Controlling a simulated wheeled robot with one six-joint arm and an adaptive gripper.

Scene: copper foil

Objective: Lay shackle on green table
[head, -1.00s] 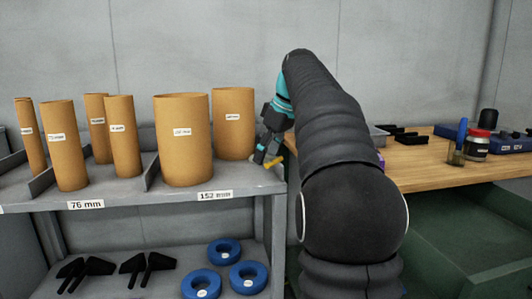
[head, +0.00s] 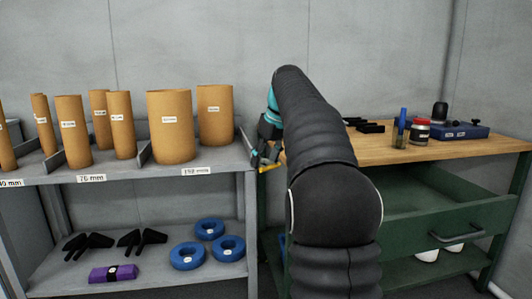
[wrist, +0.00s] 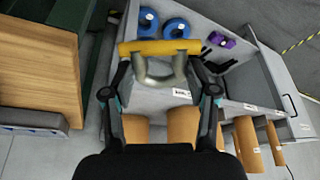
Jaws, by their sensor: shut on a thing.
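My gripper (wrist: 160,77) is shut on the shackle (wrist: 160,48), which has a yellow pin and a grey metal bow. In the head view my gripper (head: 266,153) is beside the right end of the grey shelf, and only a bit of the shackle's yellow (head: 267,168) shows there. The shackle is held in the air. The green table (head: 480,147) has a wooden top and stands to the right of my gripper. Its wooden top (wrist: 38,75) fills the left of the wrist view. My arm hides the table's left part in the head view.
The grey shelf (head: 218,164) holds several cardboard tubes (head: 171,125), with blue rings (head: 188,256) and a purple item (head: 113,273) below. On the table are black pieces (head: 370,127), a blue-handled brush (head: 401,125), a red-lidded jar (head: 419,132) and a blue case (head: 460,131). The front wooden top looks bare.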

